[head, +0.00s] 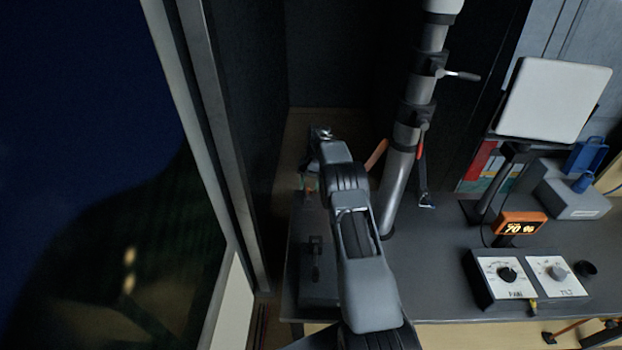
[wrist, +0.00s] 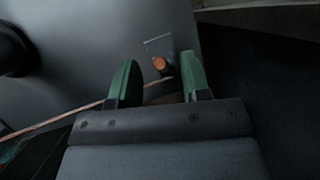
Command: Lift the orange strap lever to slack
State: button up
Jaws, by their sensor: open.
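A small orange rounded end, which looks like the strap lever (wrist: 160,64), shows in the wrist view beside a thin grey plate on the dark surface. It lies beyond and between my gripper's fingertips (wrist: 160,72), with no contact visible. My gripper's two green fingers are open, with a clear gap and nothing held. A thin orange-brown strap (wrist: 75,112) runs from the lower left towards the lever. In the head view an orange strip (head: 377,154) slants down from the mast behind my arm. The lever itself seems hidden there, and my gripper (head: 307,182) is only partly visible.
A grey mast (head: 400,165) stands on the dark desk (head: 440,255), close right of my arm. A dial box (head: 500,297), an orange display (head: 520,223) and a pale panel (head: 553,98) stand further right. A window frame is left.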

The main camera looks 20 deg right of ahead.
jog(key=v, duration=0.6)
dwell(0.3)
jog(key=shift+s, duration=0.1)
dwell(0.4)
